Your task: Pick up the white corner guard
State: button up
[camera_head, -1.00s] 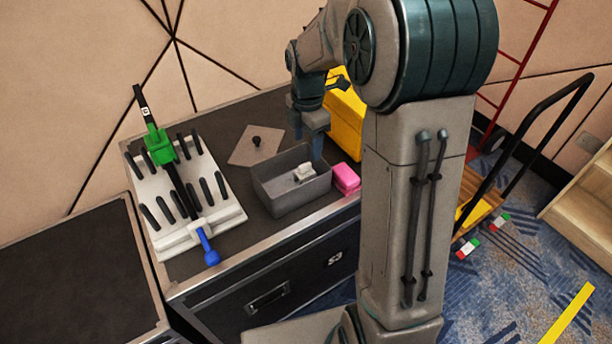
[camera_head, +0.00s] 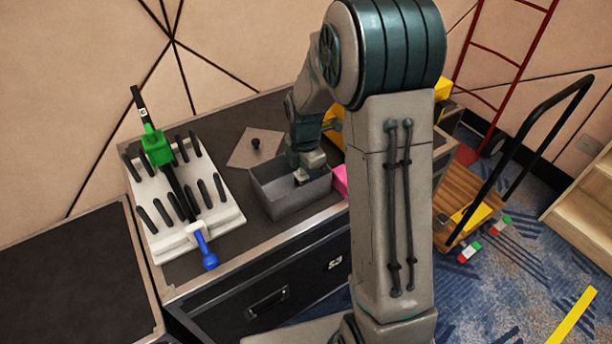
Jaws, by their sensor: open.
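My gripper (camera_head: 304,176) reaches down into the grey open bin (camera_head: 290,207) on the dark case top. Its fingers are at the bin's right part, below the rim, and are mostly hidden by the wrist and the bin wall. The white corner guard does not show clearly now; it is hidden by my gripper, at the spot in the bin where a small white piece lay a second ago. Contact between the fingers and the guard cannot be made out.
A pink block (camera_head: 340,180) stands against the bin's right side, and a yellow box (camera_head: 334,124) is behind my arm. A white slotted rack (camera_head: 207,218) with a green clamp (camera_head: 156,148) and blue handle (camera_head: 205,250) stands left. A flat tan plate (camera_head: 246,153) with a dark knob lies behind the bin.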

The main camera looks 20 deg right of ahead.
jog(key=c, duration=1.1)
jog(key=shift+o, duration=0.2)
jog(key=shift+r, duration=0.1)
